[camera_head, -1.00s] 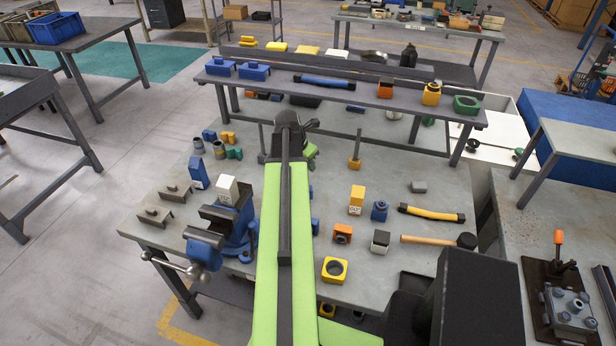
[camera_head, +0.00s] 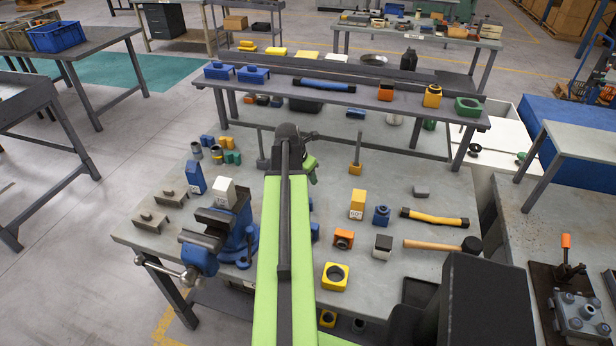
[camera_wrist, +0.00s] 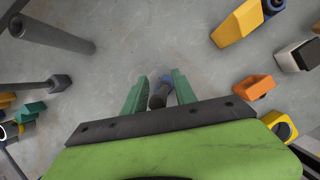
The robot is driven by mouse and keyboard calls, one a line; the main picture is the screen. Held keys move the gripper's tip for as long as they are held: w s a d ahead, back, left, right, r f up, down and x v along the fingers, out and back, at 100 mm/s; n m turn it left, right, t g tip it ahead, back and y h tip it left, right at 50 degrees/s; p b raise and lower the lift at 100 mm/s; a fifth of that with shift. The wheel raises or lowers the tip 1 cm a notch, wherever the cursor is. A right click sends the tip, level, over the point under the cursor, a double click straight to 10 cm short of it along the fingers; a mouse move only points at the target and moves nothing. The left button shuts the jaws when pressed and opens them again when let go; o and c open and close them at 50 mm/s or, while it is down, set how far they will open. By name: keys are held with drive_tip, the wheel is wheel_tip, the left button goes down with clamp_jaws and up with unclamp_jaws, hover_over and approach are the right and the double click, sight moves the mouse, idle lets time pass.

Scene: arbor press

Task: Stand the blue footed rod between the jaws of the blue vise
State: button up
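The blue vise (camera_head: 240,232) is at the table's front left corner in the head view, its dark jaws (camera_head: 216,218) left of my arm. My gripper's green fingers (camera_wrist: 160,92) stand apart in the wrist view, over the grey tabletop. A dark, bluish rod-like piece (camera_wrist: 159,97), probably the blue footed rod, shows between them. I cannot tell whether they grip it or whether it touches the table. Its foot is not clear. My arm hides the fingertips in the head view.
A white-topped block (camera_head: 226,192) and a blue block (camera_head: 196,177) stand behind the vise. Right of my arm are a yellow block (camera_head: 357,204), a yellow ring block (camera_head: 334,276) and a hammer (camera_head: 435,246). A raised shelf (camera_head: 400,105) crosses the back.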

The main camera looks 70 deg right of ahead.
drive_tip(key=shift+r, duration=0.1)
drive_tip(key=p+v, duration=1.1)
drive_tip(key=v, duration=0.1)
